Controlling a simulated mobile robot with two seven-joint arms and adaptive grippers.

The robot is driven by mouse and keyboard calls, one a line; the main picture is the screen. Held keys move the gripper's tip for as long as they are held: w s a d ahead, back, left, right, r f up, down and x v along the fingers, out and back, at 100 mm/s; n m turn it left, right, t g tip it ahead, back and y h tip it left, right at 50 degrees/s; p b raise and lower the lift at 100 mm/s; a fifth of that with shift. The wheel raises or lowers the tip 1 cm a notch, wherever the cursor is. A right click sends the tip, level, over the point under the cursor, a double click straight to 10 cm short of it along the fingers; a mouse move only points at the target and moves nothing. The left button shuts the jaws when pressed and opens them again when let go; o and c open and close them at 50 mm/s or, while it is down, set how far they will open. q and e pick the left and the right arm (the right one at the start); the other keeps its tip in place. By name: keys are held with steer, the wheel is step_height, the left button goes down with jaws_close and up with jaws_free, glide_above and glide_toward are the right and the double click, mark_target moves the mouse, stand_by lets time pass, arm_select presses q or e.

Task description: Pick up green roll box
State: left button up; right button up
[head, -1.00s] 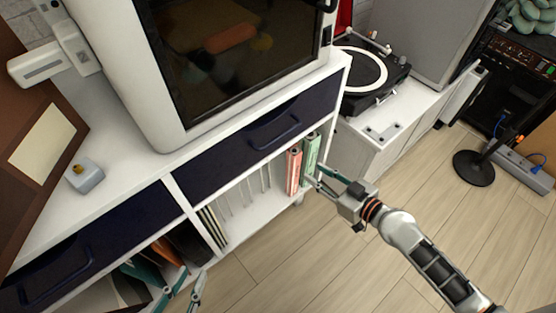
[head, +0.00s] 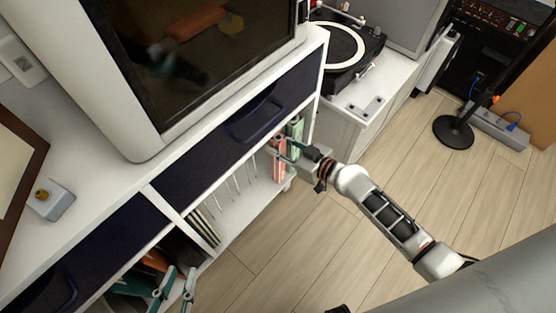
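The green roll box (head: 298,127) stands upright at the right end of the white cabinet's open shelf, beside a red box (head: 279,166). My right gripper (head: 287,146) is at the shelf opening, in front of the two boxes, and its teal fingers overlap them in the picture. The lower part of the green box is hidden behind the gripper. I cannot tell whether its fingers touch or close on the box. My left gripper (head: 174,284) is at the bottom of the picture, in front of the lower left compartment, with its two fingers apart and nothing between them.
The white cabinet (head: 110,172) has dark drawers (head: 245,125) above the shelf. Thin upright items (head: 203,226) stand on the shelf's left part. A record player (head: 340,48) sits on a white unit at right. The wooden floor (head: 300,240) in front is mostly clear.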

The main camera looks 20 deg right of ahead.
steer(key=shift+w, duration=0.1)
jaws_close()
arm_select(q)
steer(key=shift+r, duration=0.1)
